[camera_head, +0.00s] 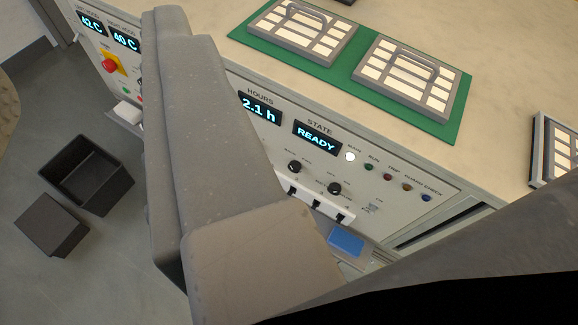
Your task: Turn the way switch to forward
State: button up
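The control panel (232,82) is the front face of a long bench, and it runs diagonally across the view. Two black rotary knobs, an upper left one (295,166) and a lower right one (335,188), sit below the STATE display (317,138), which reads READY. A row of small black-and-white switches (315,203) is below the knobs. The labels are too small to read, so I cannot tell which control is the way switch. A large grey part of mine covers the panel's middle left, and a dark part fills the lower right. I cannot make out fingertips or their opening.
Two slotted trays (300,32) and (405,75) lie on a green mat (452,127) on the bench top. A white lamp (350,156) is lit. A red button (110,65) is at left. A blue block (346,241) sits below the switches.

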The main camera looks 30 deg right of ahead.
jog(key=o, duration=0.3)
jog(key=shift+a, duration=0.1)
jog(key=shift+o, duration=0.2)
jog(key=shift+w+a+f, duration=0.15)
jog(key=shift+w+a, duration=0.05)
jog(key=shift+w, duration=0.1)
jog(key=w+a+f+y+b, duration=0.15)
jog(key=w+a+f, duration=0.35)
jog(key=w+f, duration=0.5)
jog(key=w+d+f+m+t+h, duration=0.1)
jog(key=w+f+m+t+h, duration=0.3)
jog(key=w+f, duration=1)
jog(key=m+g+h+b, duration=0.4)
jog(key=g+h, duration=0.4)
jog(key=h, duration=0.4)
send_near(293, 170)
jog(key=x, duration=0.8)
jog(key=shift+w+d, duration=0.2)
